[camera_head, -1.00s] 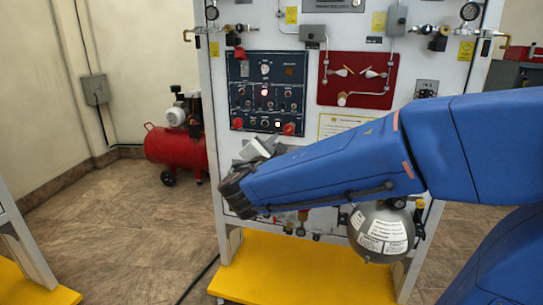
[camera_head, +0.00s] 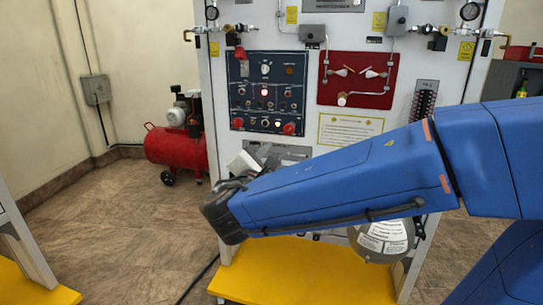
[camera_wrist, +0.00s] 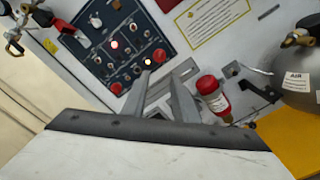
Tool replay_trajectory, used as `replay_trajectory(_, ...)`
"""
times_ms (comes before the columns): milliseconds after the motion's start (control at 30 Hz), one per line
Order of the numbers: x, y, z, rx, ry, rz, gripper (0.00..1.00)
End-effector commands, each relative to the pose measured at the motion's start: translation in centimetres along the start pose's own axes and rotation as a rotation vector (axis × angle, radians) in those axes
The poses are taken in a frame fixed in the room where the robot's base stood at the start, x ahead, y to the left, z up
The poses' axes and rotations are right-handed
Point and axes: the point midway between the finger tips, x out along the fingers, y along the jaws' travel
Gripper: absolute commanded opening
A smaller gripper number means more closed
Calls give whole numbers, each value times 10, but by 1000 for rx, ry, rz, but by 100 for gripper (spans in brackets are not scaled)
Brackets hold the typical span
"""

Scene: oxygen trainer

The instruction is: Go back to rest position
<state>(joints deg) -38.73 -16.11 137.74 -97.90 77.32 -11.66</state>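The oxygen trainer's white panel (camera_head: 222,90) stands in front of me. It carries a dark blue control panel (camera_head: 267,93) with lit lamps and a red panel (camera_head: 357,79) with valves. My gripper (camera_wrist: 160,85) shows two grey fingers standing apart in the wrist view, with nothing between them. They point toward the white panel, below the blue control panel (camera_wrist: 125,48), and appear clear of it. In the head view, my blue arm crosses the lower panel and hides most of the gripper.
A grey air sphere (camera_head: 383,240) is partly hidden behind my arm; it also shows in the wrist view (camera_wrist: 303,75). A yellow base (camera_head: 300,272) juts out below. A red compressor (camera_head: 172,146) stands at the left wall. The floor (camera_head: 115,215) left of the trainer is open.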

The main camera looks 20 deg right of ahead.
Motion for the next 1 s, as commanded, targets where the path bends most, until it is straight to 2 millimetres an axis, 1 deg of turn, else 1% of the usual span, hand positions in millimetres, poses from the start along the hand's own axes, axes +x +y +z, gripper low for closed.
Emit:
replay_trajectory(267,1,-2,1,3,0,-6,26)
replay_trajectory(367,5,-17,8,29,2,-56,26)
replay_trajectory(467,10,-53,20,93,9,-173,26)
replay_trajectory(500,11,-72,26,132,13,-236,26)
replay_trajectory(567,10,-103,34,198,20,-339,26)
replay_trajectory(600,8,-124,38,246,24,-409,26)
replay_trajectory(667,1,-153,43,324,31,-510,26)
replay_trajectory(700,-4,-171,46,378,35,-575,26)
replay_trajectory(800,-23,-209,48,523,44,-730,26)
replay_trajectory(900,-46,-240,45,678,52,-875,26)
replay_trajectory(1000,-70,-260,39,848,59,-1009,26)
